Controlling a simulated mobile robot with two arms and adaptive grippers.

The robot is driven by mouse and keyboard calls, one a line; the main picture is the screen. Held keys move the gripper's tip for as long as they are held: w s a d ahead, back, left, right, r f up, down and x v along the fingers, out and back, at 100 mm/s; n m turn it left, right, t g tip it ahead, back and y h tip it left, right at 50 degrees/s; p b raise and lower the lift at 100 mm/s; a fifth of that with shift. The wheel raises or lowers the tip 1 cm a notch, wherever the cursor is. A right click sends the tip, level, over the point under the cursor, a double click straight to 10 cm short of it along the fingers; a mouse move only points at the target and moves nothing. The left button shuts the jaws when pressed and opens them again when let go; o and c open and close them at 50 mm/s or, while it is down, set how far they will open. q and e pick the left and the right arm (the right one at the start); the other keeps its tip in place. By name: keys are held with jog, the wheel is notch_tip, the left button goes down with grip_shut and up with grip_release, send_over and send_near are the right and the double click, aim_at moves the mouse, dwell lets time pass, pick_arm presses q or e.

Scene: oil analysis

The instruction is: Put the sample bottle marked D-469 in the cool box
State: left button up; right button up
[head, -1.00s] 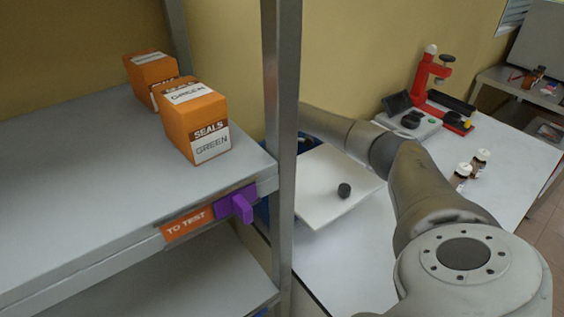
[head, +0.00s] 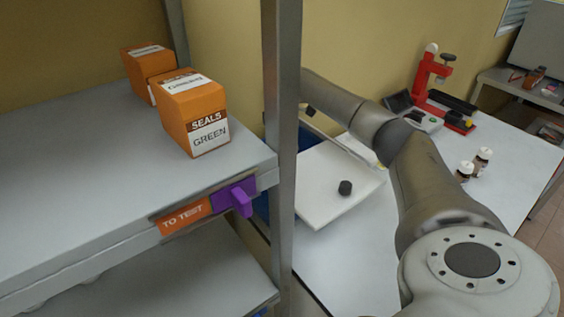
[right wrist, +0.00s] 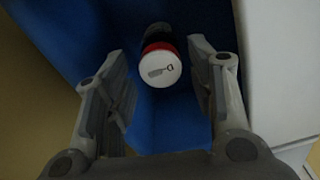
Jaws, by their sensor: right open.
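In the right wrist view a small bottle (right wrist: 156,42) with a dark body, a red band and a white round end (right wrist: 161,68) stands or leans in a blue-walled space (right wrist: 165,125). The white end bears a dark mark and what looks like a "D"; no full number is readable. My right gripper (right wrist: 160,95) is open, one finger on each side of the bottle's white end, with gaps visible. In the head view my right arm reaches to the back and its gripper is hidden. A blue box (head: 262,207) shows partly behind the shelf post. My left gripper is not in view.
A white panel with a black knob (head: 325,185) lies on the white table (head: 340,255). Two small brown bottles (head: 464,171) (head: 482,160) stand right of my arm, near a red stand (head: 426,75). A metal shelf (head: 90,170) with orange seals boxes (head: 194,115) and its post (head: 283,150) flank the left.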

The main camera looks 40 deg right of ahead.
jog(key=shift+r, duration=1.65)
